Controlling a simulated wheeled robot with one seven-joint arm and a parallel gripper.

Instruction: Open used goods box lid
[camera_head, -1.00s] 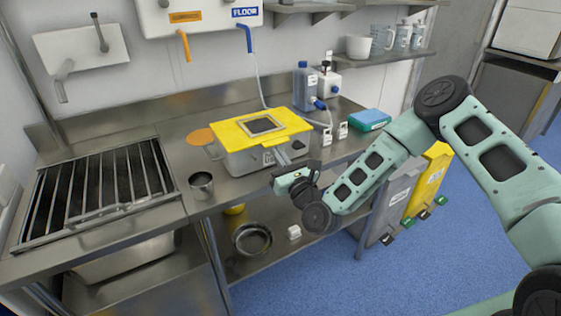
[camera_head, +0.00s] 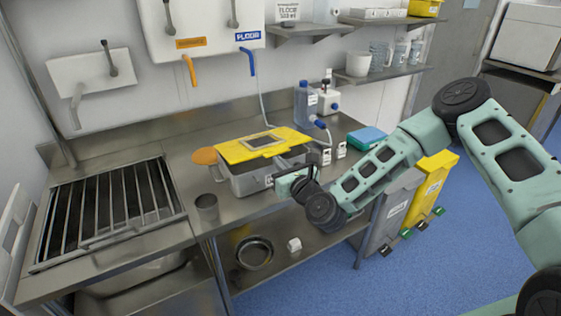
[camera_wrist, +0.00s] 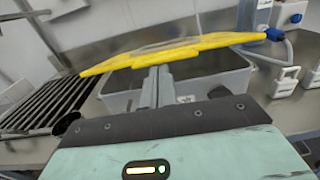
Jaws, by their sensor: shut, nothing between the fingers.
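The used goods box (camera_head: 247,182) is a grey container on the steel counter, with a yellow lid (camera_head: 233,152) that has a dark framed panel. The lid is tilted, with its front edge raised off the box rim. In the wrist view the lid (camera_wrist: 110,65) shows nearly edge-on above the open grey box (camera_wrist: 212,86). My gripper (camera_wrist: 158,72) is shut and empty, its fingertips under the raised edge of the lid. Whether they touch the lid is hard to tell. In the head view my gripper is at the box's front right, its fingertips largely hidden.
A blue bottle (camera_head: 305,105) with a hose stands behind right. Small white containers and a blue-green pack (camera_head: 366,138) lie to the right. A shelf is below.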

